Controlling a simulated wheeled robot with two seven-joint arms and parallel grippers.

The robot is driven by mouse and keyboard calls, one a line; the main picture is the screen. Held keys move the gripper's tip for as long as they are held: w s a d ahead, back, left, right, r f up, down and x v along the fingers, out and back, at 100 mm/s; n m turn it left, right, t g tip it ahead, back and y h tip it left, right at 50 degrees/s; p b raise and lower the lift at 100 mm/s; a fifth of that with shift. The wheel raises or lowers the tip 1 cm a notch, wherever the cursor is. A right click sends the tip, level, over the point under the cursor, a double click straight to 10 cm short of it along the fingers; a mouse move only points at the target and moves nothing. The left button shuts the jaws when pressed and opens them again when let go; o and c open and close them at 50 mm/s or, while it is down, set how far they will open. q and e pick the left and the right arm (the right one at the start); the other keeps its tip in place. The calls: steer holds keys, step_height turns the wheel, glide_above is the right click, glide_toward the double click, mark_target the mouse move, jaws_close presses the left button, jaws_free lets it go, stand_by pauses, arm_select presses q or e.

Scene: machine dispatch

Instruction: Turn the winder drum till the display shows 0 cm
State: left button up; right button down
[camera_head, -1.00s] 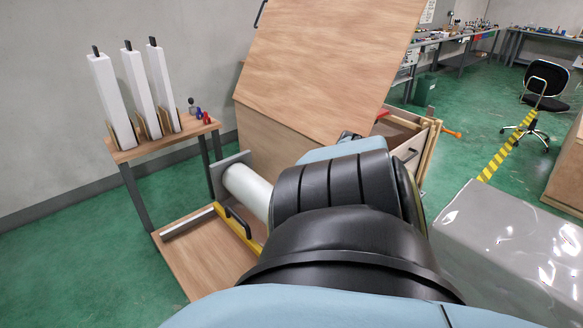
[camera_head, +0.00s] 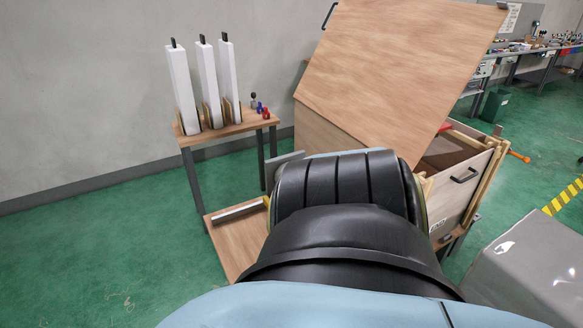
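The winder drum is not clearly visible now; my own blue and black arm covers the middle of the view. Behind the arm, part of a low wooden board (camera_head: 232,246) shows, with a grey bar (camera_head: 238,212) on it. A grey plate edge (camera_head: 284,160) shows just above the arm. I see no display that I can read. Neither of my grippers is in view.
A small table (camera_head: 196,137) at the left bears several tall white boxes (camera_head: 181,92) and small coloured parts. A large wooden crate (camera_head: 452,205) with a tilted wooden lid (camera_head: 400,65) stands behind my arm. A grey glossy block (camera_head: 535,270) is at the lower right. Green floor at the left is clear.

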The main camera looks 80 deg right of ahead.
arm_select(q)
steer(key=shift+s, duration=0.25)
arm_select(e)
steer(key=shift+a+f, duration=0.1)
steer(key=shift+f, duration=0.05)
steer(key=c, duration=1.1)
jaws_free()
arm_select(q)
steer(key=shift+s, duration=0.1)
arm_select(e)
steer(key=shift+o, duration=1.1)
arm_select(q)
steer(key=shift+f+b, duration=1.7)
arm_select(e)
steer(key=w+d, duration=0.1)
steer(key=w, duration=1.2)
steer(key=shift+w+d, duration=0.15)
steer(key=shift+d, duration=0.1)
